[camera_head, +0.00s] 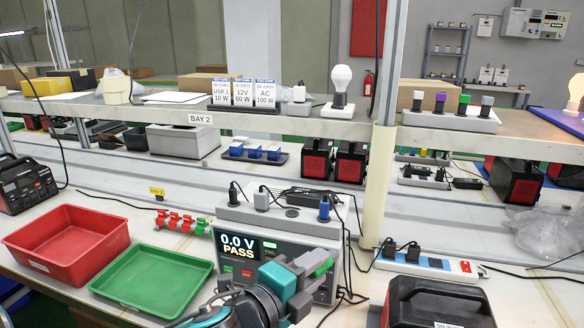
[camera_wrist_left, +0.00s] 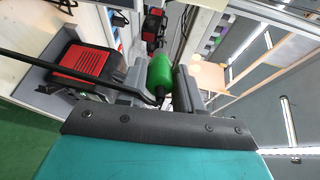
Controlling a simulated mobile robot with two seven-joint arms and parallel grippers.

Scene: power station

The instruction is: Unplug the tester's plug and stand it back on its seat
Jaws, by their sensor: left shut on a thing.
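The tester (camera_head: 282,231) stands on the bench, its display reading 0.0 V PASS. My left gripper (camera_head: 306,272) is in front of the tester's face, at its right part. It is shut on the green plug (camera_head: 322,267). In the left wrist view the green plug (camera_wrist_left: 160,72) lies between the two fingers, with a dark narrow end towards the palm. My gripper hides part of the tester's front, and I cannot tell whether the plug touches a socket. On the tester's top stand a black plug (camera_head: 233,195), a grey plug (camera_head: 262,200) and a blue plug (camera_head: 324,210). A dark round spot (camera_head: 292,212) there is empty.
A red tray (camera_head: 70,272) and a green tray (camera_head: 150,279) lie to the left. A black case (camera_head: 440,303) stands at right front, with a power strip (camera_head: 425,263) behind it. Black cables hang at the tester's right side. A shelf (camera_head: 190,112) runs behind.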

